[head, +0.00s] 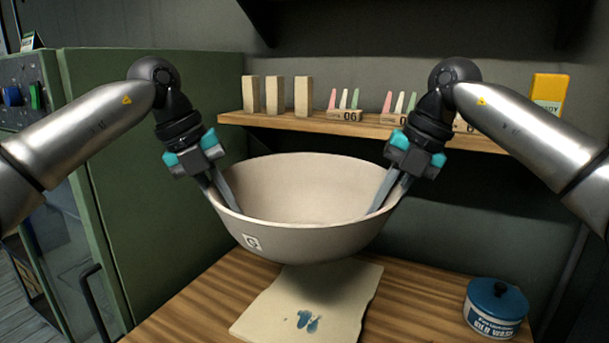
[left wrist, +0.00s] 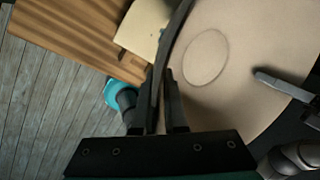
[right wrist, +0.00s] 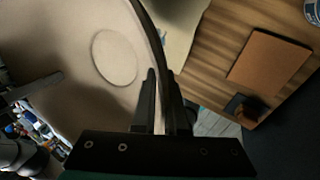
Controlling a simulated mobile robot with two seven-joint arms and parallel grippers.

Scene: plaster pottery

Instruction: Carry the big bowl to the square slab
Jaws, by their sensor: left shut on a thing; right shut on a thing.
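The big bowl (head: 300,240) is pale, wide and roughly level, with a small square mark on its front. It is held up above the worktop. My left gripper (head: 224,192) is shut on its left rim, and my right gripper (head: 387,192) is shut on its right rim. The bowl's inside shows in the left wrist view (left wrist: 225,105) and the right wrist view (right wrist: 75,85). A flat brown square piece (right wrist: 270,60), which looks like the square slab, lies on the wooden worktop in the right wrist view. The head view does not show it.
A cream sheet (head: 275,312) with blue smudges lies under the bowl on the wooden worktop (head: 190,305). A blue-lidded jar (head: 495,308) stands at the right. A shelf (head: 365,129) with blocks and cones runs behind the bowl. A green cabinet (head: 150,170) stands at the left.

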